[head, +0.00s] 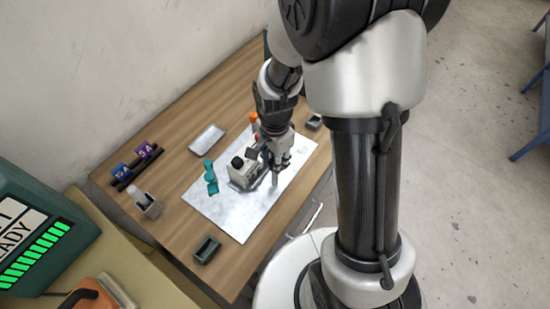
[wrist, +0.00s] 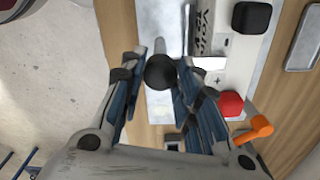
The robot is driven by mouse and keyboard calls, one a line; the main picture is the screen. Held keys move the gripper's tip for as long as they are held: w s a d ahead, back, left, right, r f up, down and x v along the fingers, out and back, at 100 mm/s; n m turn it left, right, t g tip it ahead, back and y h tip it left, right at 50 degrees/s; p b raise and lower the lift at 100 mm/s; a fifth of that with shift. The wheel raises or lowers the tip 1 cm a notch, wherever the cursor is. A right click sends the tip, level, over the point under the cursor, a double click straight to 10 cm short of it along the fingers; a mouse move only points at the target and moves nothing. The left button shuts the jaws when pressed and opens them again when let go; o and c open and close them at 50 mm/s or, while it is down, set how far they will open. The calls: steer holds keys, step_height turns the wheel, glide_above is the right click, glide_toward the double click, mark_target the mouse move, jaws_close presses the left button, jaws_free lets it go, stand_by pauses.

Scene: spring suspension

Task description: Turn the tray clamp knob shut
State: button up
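A pale grey device (head: 243,175) with a black square knob (wrist: 251,17) on top stands on a white mat (head: 232,220). In the wrist view its lettered side (wrist: 203,28) shows near the top. A dark round knob (wrist: 160,73) with a pale rod behind it shows between my fingers; I cannot tell for sure that it is the tray clamp knob. My gripper (wrist: 164,62) is open, its blue-padded fingers on either side of the round knob, with a gap visible. In the head view my gripper (head: 273,178) is low beside the device, and its fingertips are partly hidden.
A red knob (wrist: 230,104) and an orange handle (wrist: 250,131) lie right of my fingers. The mat's front part is clear.

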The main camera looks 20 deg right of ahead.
steer(key=o, duration=0.4)
step_height(320, 180, up, 12)
stand_by(0.7)
steer(key=s+r+n+t, duration=0.1)
steer(key=s+r+n, duration=0.2)
steer(key=s+n, duration=0.1)
steer(key=s+r+n+t+b, duration=0.1)
steer(key=s+r+n+t, duration=0.1)
steer(key=s+n, duration=0.3)
steer(key=s+r+n+t+b, duration=0.1)
steer(key=s+r+n, duration=0.3)
steer(key=s+n, duration=0.1)
steer(key=shift+s+d+r+t, duration=0.1)
steer(key=shift+s+r+t, duration=0.15)
steer(key=shift+s, duration=0.25)
